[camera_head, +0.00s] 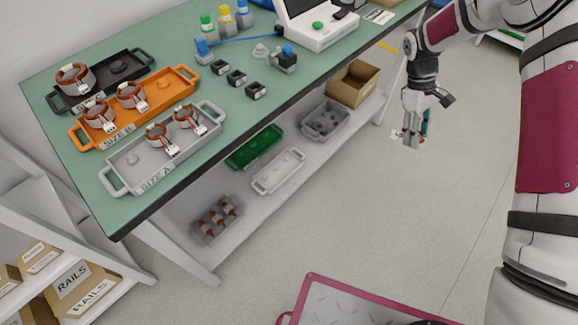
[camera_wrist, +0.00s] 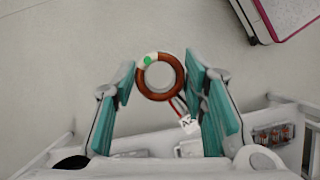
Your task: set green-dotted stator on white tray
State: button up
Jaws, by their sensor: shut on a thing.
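In the head view the stator is mostly hidden by the fingers. My gripper hangs over open floor, right of the bench. The white tray (camera_head: 278,172) lies on the lower shelf, in front of a green tray (camera_head: 254,147), and looks empty. My gripper is well away from it.
The green bench top (camera_head: 235,118) overhangs the shelf. It carries black, orange (camera_head: 163,101) and grey trays with stators. On the shelf are a grey bin (camera_head: 325,121), a cardboard box (camera_head: 353,83) and a bin of red-brown parts (camera_head: 217,219). A pink-edged surface (camera_head: 340,300) is below.

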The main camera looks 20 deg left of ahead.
jog(key=w+a+f+n+t+b, duration=0.3)
jog(key=a+f+n+b, duration=0.5)
jog(key=a+f, duration=0.4)
jog(key=w+a+f+n+t+b, duration=0.25)
jog(key=a+f+n+b, duration=0.35)
jog(key=a+f+b, duration=0.6)
jog(key=s+a+f+n+y, duration=0.2)
jog(key=a+f+n, duration=0.2)
jog(key=a, duration=0.4)
jog(key=s+a+f+n+y, duration=0.2)
jog(key=s+a+f+n, duration=0.1)
jog(key=a+n, duration=0.4)
jog(key=s+a+f+n+y, duration=0.2)
jog(key=a+f+n, duration=0.4)
jog(key=a, duration=0.2)
jog(key=shift+s+a+f+t, duration=0.1)
jog(key=shift+s+a+t, duration=0.2)
jog(key=shift+s+t, duration=0.1)
jog(key=shift+f+b, duration=1.4)
jog(key=shift+f, duration=0.8)
jog(key=shift+f, duration=0.2)
jog(key=shift+f+b, duration=0.35)
jog(key=shift+b, duration=0.15)
